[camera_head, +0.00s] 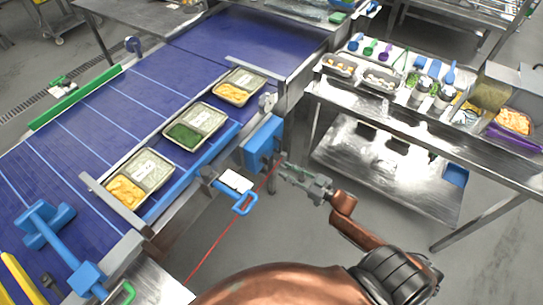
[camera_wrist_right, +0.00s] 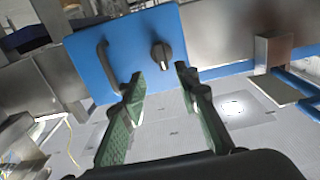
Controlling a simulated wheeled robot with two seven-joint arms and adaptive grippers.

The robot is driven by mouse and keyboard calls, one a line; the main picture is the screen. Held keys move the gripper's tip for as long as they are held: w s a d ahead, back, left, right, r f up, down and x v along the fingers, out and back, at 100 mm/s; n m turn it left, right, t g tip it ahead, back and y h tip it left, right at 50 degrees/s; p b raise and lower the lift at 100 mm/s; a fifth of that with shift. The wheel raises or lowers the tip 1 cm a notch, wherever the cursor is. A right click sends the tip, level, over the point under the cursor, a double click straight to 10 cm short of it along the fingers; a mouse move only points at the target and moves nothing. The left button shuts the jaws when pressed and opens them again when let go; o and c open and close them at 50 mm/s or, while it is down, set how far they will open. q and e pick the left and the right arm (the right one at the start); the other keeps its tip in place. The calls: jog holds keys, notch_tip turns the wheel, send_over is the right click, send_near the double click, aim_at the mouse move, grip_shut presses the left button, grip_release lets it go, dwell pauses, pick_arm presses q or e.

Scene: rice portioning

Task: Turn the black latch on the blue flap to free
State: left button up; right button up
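The blue flap (camera_head: 262,140) is on the side of the conveyor in the head view. In the right wrist view the blue flap (camera_wrist_right: 135,45) fills the upper middle, with a black latch (camera_wrist_right: 161,55) on its right half and a dark bar handle (camera_wrist_right: 106,66) on its left. My right gripper (camera_head: 283,166) is in front of the flap's lower part. In the wrist view its two green fingers (camera_wrist_right: 160,82) are open and apart, with the latch seen between and beyond their tips. No contact with the latch shows. My left gripper is not in view.
Trays with food (camera_head: 195,127) sit on the blue conveyor belt (camera_head: 110,105). A steel table (camera_head: 400,115) with utensils and bins stands to the right. A small blue-handled bracket (camera_head: 242,203) is left of the right gripper. A thin red line crosses the floor.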

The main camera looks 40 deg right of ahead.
aim_at(268, 161)
jog(key=b+x, duration=0.1)
jog(key=x, duration=0.7)
jog(key=shift+w+a+r, duration=0.1)
jog(key=shift+a, duration=0.1)
jog(key=shift+c, duration=0.6)
grip_shut()
